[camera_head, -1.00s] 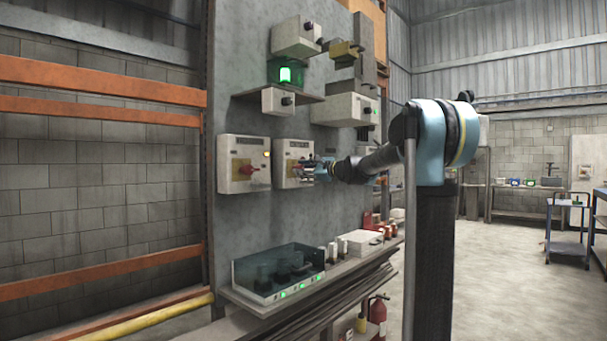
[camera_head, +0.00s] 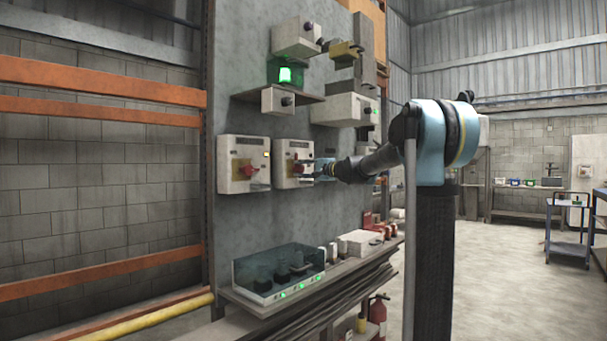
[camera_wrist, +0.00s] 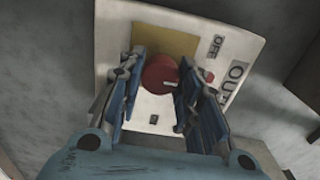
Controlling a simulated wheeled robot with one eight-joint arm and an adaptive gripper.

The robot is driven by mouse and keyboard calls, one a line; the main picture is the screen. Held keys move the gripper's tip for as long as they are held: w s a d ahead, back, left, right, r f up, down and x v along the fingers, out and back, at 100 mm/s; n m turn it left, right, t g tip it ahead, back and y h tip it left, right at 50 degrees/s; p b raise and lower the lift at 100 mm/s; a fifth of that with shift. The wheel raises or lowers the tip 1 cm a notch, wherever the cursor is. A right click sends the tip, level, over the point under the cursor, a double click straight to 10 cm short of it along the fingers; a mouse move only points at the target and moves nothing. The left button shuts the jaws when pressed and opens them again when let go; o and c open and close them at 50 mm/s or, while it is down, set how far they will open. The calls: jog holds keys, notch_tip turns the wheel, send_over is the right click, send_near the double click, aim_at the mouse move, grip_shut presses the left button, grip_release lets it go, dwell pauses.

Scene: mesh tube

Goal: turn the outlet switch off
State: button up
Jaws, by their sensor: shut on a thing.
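The outlet switch box (camera_head: 283,176) is a pale box on the grey panel, the right one of two alike. In the wrist view the box (camera_wrist: 119,28) shows a yellow plate (camera_wrist: 178,42), the word OFF and a larger label beginning OUT, partly cut off. Its round red knob (camera_wrist: 158,74) has a pale mark and lies between my blue fingers. My gripper (camera_wrist: 161,80) is shut on the knob, one finger on each side. In the head view my gripper (camera_head: 310,172) reaches the box front from the right and hides part of it.
A similar box with a red knob (camera_head: 249,171) is close on the left. Above are a shelf (camera_head: 246,95) and several control boxes. Below, a ledge carries a clear-covered tray (camera_head: 262,285) with green lights. Open floor lies to the right.

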jog(key=shift+s+f, duration=0.1)
jog(key=shift+f, duration=0.05)
dwell(0.3)
jog(key=o, duration=1.1)
jog(key=shift+a, duration=0.1)
jog(key=shift+d, duration=0.25)
jog(key=v, duration=1.1)
jog(key=shift+s+d, duration=0.2)
